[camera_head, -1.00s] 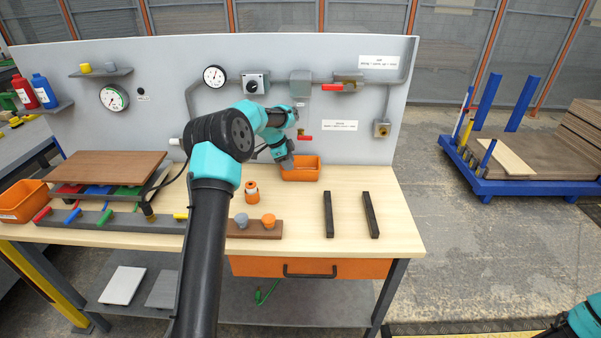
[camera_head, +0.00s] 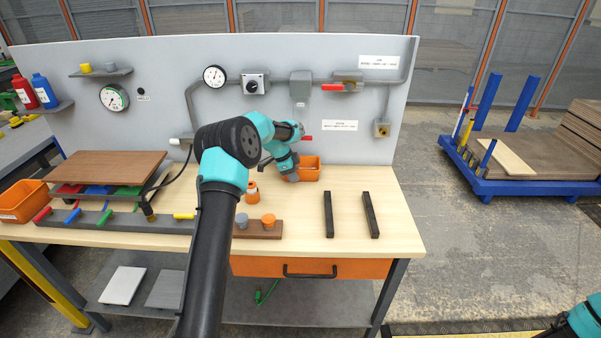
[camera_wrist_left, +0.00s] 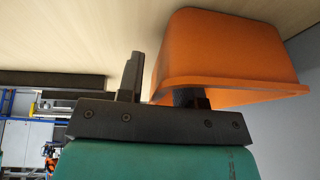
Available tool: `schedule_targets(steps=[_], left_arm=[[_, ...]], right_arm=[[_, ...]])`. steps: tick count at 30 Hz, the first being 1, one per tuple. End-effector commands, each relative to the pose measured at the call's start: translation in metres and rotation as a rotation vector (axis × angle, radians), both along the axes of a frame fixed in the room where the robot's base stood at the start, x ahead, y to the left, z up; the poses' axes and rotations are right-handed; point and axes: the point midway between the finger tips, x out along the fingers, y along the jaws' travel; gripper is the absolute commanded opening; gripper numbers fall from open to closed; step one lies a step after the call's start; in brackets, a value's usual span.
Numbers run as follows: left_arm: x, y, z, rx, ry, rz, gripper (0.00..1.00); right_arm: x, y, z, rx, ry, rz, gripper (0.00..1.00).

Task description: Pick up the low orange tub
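The low orange tub (camera_head: 311,171) stands upright on the light wooden table, near the back panel. My left gripper (camera_head: 291,174) is at its left side and hides part of it. In the left wrist view the tub (camera_wrist_left: 230,50) fills the upper right. The fingers of my left gripper (camera_wrist_left: 160,88) are apart there. One finger is outside the near tub wall, and the other reaches in past the rim, its tip hidden. The wall lies between them, with a gap visible beside the outer finger. Part of my right arm shows at the lower right, but its gripper is out of view.
An orange-and-white bottle (camera_head: 252,192) stands left of the tub. A brown block with grey and orange knobs (camera_head: 258,230) is in front. Two dark bars (camera_head: 329,214) lie at the right. The grey panel (camera_head: 350,150) rises behind. Another orange bin (camera_head: 22,203) is far left.

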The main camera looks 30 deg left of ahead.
Motion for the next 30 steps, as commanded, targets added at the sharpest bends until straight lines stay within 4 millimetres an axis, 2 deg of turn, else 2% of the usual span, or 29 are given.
schedule_targets(steps=[12,22,30], left_arm=[[0.0,0.0002,0.0007,0.0,-0.001,0.0,0.32],[-0.0001,0.0002,0.0008,0.0,-0.001,0.0,0.0],[0.0,0.0002,0.0009,0.0,-0.001,0.0,0.0]], right_arm=[[0.0,0.0,0.0,0.0,0.0,0.0,0.84],[0.0,0.0,0.0,0.0,0.0,0.0,0.84],[0.0,0.0,0.0,0.0,0.0,0.0,0.84]])
